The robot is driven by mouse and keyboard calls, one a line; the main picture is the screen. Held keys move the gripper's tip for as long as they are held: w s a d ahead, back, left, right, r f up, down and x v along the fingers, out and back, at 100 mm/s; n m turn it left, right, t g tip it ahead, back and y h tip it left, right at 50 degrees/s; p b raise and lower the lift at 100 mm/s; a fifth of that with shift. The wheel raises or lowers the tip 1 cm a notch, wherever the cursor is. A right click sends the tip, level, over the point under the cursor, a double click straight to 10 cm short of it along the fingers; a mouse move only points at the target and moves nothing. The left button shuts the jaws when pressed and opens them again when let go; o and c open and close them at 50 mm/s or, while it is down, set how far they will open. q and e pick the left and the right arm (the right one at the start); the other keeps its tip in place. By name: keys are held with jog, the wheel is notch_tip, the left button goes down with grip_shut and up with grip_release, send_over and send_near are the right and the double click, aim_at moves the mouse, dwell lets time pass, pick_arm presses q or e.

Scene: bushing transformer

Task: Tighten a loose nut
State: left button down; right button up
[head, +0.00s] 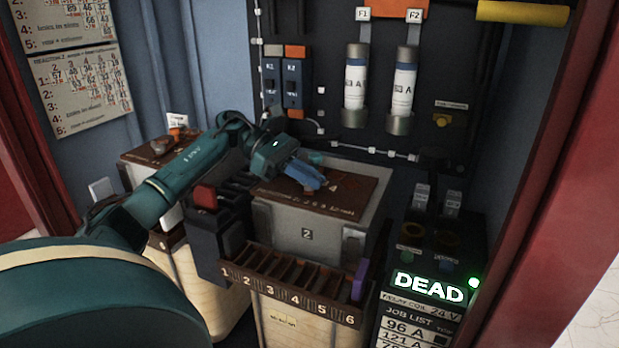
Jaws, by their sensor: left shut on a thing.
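My left gripper (312,181) reaches in from the left, with blue fingers pointing down over the brown top plate (335,197) of the grey box marked 2 (305,236). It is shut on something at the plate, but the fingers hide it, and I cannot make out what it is. I cannot pick out the loose nut itself. A second box with a brown top (150,152) stands to the left, partly behind my arm, with small orange and metal parts on it. My right gripper is not in view.
A slotted rack numbered 1 to 6 (290,301) stands in front of box 2, with a purple block (360,279) at its right end. A lit DEAD sign (428,287) is at lower right. Fuses (355,88) hang on the back panel. Red cabinet edges (545,175) bound the right side.

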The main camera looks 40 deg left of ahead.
pick_arm(q)
jog(key=shift+f, duration=0.15)
jog(key=c, duration=1.6)
grip_release()
jog(key=shift+o, duration=0.2)
jog(key=p+v, duration=0.1)
jog(key=v, duration=1)
jog(key=shift+s+a+r, duration=0.1)
jog(key=shift+a+r, duration=0.2)
jog(key=shift+r, duration=0.05)
jog(key=shift+s+a+r, duration=0.2)
jog(key=shift+s+a, duration=0.05)
jog(key=shift+a, duration=0.4)
